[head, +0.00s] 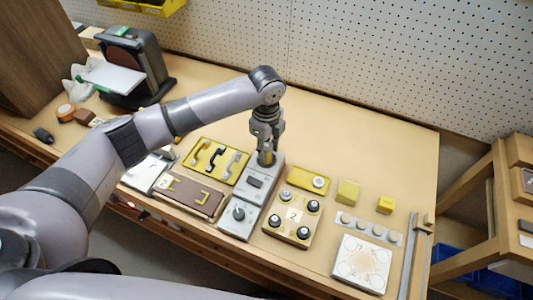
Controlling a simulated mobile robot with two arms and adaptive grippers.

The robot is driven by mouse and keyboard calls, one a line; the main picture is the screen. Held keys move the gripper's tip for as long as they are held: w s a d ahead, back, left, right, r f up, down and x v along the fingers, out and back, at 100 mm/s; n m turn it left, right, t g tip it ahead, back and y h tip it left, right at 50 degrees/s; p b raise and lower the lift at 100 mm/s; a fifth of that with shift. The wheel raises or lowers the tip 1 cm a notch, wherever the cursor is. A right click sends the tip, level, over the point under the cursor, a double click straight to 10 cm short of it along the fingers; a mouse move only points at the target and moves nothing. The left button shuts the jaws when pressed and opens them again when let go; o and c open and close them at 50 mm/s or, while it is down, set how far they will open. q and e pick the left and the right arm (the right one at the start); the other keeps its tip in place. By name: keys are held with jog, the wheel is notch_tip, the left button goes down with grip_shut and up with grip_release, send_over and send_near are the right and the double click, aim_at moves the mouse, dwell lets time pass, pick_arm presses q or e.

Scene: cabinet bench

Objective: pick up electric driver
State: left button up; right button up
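My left gripper (265,146) comes down from the arm's wrist and points at the far end of a grey panel (233,227). A small yellow-brown piece (265,158) shows right at the fingertips, over that panel. I cannot tell whether it is part of the electric driver, or whether the fingers are closed on it. No electric driver can be clearly made out elsewhere on the bench. My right gripper is not in view.
On the bench (340,130) are a yellow tray with handles (217,158), a brown panel (187,196), a knob board (293,216), small yellow blocks (347,192) and a white plate (364,263). A dark machine (133,62) stands far left. The back right is clear.

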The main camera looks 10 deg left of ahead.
pick_arm(q)
grip_shut()
jog(key=shift+r, duration=0.15)
notch_tip(320, 180, up, 20)
jog(key=b, duration=0.2)
dwell(0.6)
